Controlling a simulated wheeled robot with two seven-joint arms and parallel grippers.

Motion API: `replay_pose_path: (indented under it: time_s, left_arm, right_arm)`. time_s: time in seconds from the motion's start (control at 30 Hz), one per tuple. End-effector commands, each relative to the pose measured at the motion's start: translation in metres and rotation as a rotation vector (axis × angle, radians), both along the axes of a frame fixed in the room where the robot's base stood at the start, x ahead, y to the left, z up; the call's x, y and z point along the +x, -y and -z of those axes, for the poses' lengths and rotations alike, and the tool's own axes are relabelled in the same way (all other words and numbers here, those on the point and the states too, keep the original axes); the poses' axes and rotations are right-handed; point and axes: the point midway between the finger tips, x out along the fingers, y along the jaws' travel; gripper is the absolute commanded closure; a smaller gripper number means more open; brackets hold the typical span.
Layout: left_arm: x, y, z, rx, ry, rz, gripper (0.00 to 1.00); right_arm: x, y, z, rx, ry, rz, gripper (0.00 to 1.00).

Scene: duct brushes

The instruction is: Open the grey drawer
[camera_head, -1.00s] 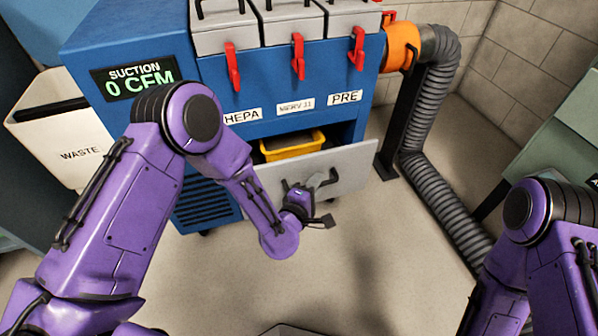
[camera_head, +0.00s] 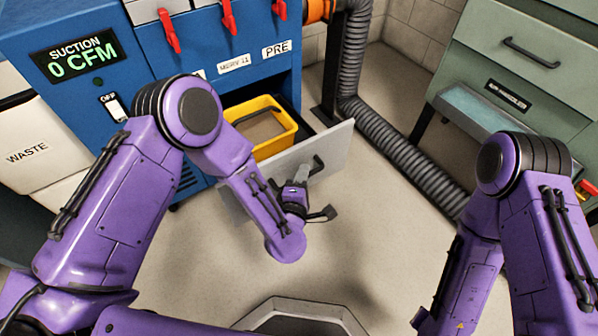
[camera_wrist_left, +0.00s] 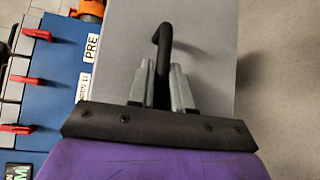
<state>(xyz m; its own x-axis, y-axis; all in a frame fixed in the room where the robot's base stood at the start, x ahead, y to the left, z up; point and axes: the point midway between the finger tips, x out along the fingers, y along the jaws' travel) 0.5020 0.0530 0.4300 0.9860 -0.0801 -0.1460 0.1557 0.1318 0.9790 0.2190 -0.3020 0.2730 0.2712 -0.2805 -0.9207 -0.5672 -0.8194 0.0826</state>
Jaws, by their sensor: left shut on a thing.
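The grey drawer (camera_head: 333,150) is pulled out from the blue suction machine (camera_head: 160,60), its front panel well clear of the cabinet. A yellow bin (camera_head: 272,146) sits inside it, with something brownish-grey in it. My left gripper (camera_head: 304,176) is at the black handle (camera_head: 318,164) on the drawer front. In the left wrist view the two grey fingers (camera_wrist_left: 162,86) are shut on the black handle (camera_wrist_left: 162,42), and the grey panel (camera_wrist_left: 203,60) lies behind them. My right arm shows at the right of the head view, but its gripper is out of view.
A ribbed grey hose (camera_head: 390,150) runs down to the floor right of the machine. A green cabinet (camera_head: 520,70) stands at the right, a white waste bin (camera_head: 40,150) at the left. Floor in front of the drawer is open.

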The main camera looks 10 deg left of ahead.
Motion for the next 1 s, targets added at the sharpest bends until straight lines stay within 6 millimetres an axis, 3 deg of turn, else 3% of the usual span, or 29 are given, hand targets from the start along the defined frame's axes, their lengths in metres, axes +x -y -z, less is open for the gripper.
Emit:
replay_pose_path:
  time_s: [0.4, 0.43, 0.47, 0.5, 0.8, 1.0]
  left_arm:
    - [-0.001, 0.001, 0.000, -0.001, 0.001, 0.000, 1.00]
    - [-0.001, 0.001, 0.000, -0.001, 0.001, 0.000, 0.74]
    - [-0.001, 0.001, 0.000, -0.001, 0.001, 0.000, 0.65]
    - [-0.001, 0.001, 0.000, -0.001, 0.001, 0.000, 0.62]
    - [-0.004, 0.002, -0.001, -0.001, 0.000, 0.002, 0.62]
    - [-0.043, 0.000, -0.009, 0.000, -0.001, 0.006, 0.62]
  right_arm:
    - [0.000, 0.000, 0.000, 0.000, 0.000, 0.000, 0.57]
    - [0.000, 0.000, 0.000, 0.000, 0.000, 0.000, 0.57]
    - [0.000, 0.000, 0.000, 0.000, 0.000, 0.000, 0.57]
    - [0.000, 0.000, 0.000, 0.000, 0.000, 0.000, 0.57]
    - [0.000, 0.000, -0.002, 0.000, 0.000, 0.000, 0.57]
    - [0.000, 0.000, -0.013, 0.000, 0.000, 0.000, 0.57]
